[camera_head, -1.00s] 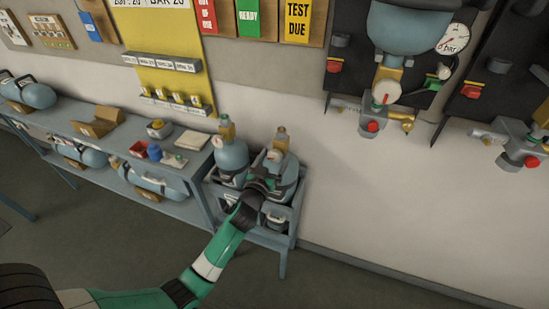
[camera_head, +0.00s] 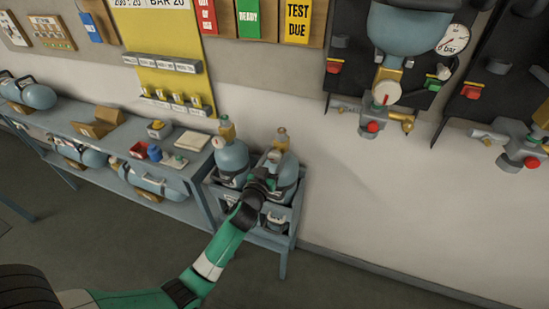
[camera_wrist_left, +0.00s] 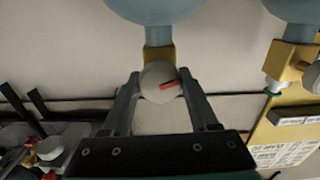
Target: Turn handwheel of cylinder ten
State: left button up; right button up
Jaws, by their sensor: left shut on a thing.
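Two blue-grey cylinders stand upright in a stand beside the bench, a left one (camera_head: 231,160) and a right one (camera_head: 289,166), with brass valves on top. My left gripper (camera_head: 263,178) is in front of the right cylinder and covers part of it. In the left wrist view, a pale round handwheel (camera_wrist_left: 156,90) with a red mark sits on a brass valve (camera_wrist_left: 159,55) below a blue-grey cylinder (camera_wrist_left: 155,8). My left gripper's two fingers (camera_wrist_left: 158,80) are closed around the sides of this handwheel. I cannot read a number on the cylinder. My right gripper is not in view.
The blue-grey bench (camera_head: 122,150) to the left carries a notepad (camera_head: 192,140), small jars and a wooden block. The stand (camera_head: 285,241) holds the cylinders. Gauge and valve panels (camera_head: 353,60) hang on the right wall. The wall below them is clear.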

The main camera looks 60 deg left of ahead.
pick_arm(q)
jog(key=shift+m, duration=0.3)
jog(key=m, duration=0.4)
jog(key=shift+m+p, duration=0.4)
jog(key=m+p, duration=0.1)
jog(key=m, duration=0.4)
jog(key=shift+r, duration=0.1)
jog(key=m+p, duration=0.1)
jog(key=m, duration=0.4)
jog(key=shift+m, duration=0.4)
jog(key=m+p, duration=0.1)
jog(key=m, duration=0.4)
jog(key=shift+m, duration=0.3)
jog(key=o, duration=1.4)
jog(key=shift+c, duration=0.2)
